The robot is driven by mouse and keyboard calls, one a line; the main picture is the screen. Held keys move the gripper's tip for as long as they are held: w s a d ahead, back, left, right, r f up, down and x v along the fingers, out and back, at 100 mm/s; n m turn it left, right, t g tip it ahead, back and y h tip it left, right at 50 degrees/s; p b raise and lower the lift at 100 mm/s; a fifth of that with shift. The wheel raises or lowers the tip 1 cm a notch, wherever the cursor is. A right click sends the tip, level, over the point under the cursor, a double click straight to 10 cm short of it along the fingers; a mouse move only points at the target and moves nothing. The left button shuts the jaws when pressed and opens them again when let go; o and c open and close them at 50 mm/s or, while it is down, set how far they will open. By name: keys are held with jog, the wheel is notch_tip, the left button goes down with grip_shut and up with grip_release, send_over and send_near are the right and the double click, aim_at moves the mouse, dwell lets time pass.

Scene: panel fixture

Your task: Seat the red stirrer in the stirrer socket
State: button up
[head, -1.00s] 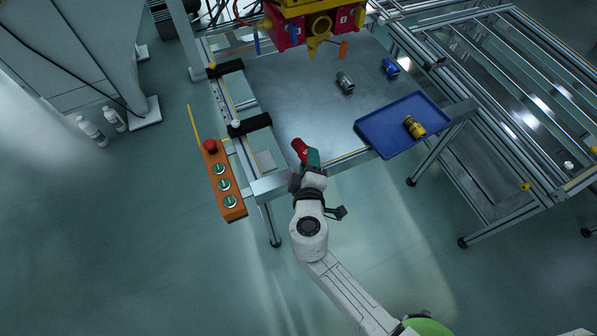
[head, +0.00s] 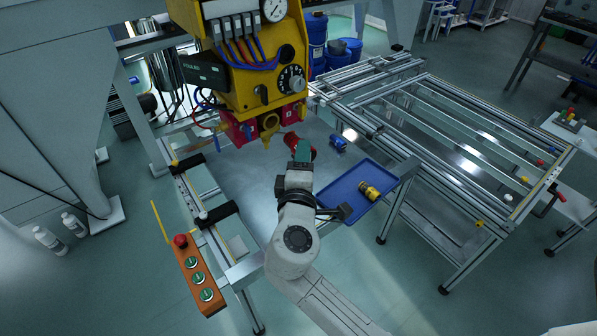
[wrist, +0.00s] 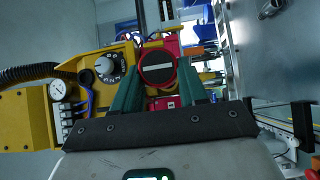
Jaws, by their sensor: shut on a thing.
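My gripper (head: 303,153) is shut on the red stirrer (head: 291,140) and holds it in front of the yellow panel fixture (head: 250,75). In the wrist view the red stirrer (wrist: 157,67) shows as a round red face with a pale slot between the green fingers. Red blocks (head: 292,114) with round details and a yellow nozzle-like part (head: 269,123) sit under the yellow housing. I cannot tell which opening is the stirrer socket. The stirrer looks apart from the fixture, though the depth between them is hard to judge.
A blue tray (head: 333,204) at the right holds a yellow fitting (head: 369,190). A blue fitting (head: 338,142) lies on the metal table behind it. An orange button box (head: 198,275) stands at the left front. A framed rail table (head: 440,130) is at the right.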

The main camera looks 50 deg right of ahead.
dwell(0.3)
jog(key=shift+w+d+b, duration=0.2)
jog(key=shift+w+d, duration=0.05)
jog(key=shift+w, duration=0.7)
jog(key=shift+w+d+b, duration=0.25)
jog(key=shift+w, duration=0.7)
jog(key=shift+w+d+b, duration=0.2)
jog(key=shift+w+d, duration=0.05)
jog(key=shift+w, duration=0.7)
jog(key=shift+w+d+b, duration=0.25)
jog(key=shift+w+b, duration=0.1)
jog(key=shift+w, duration=0.45)
jog(key=shift+w+d+b, duration=0.2)
jog(key=shift+w+b, duration=0.2)
jog(key=shift+w, duration=0.4)
jog(key=shift+w+d+b, duration=0.25)
jog(key=shift+w+b, duration=0.1)
jog(key=shift+w, duration=0.45)
jog(key=o, duration=1.2)
jog(key=shift+o, duration=0.2)
jog(key=b, duration=0.2)
send_near(287, 144)
jog(key=w, duration=0.4)
jog(key=shift+d, duration=0.2)
jog(key=shift+f, duration=0.1)
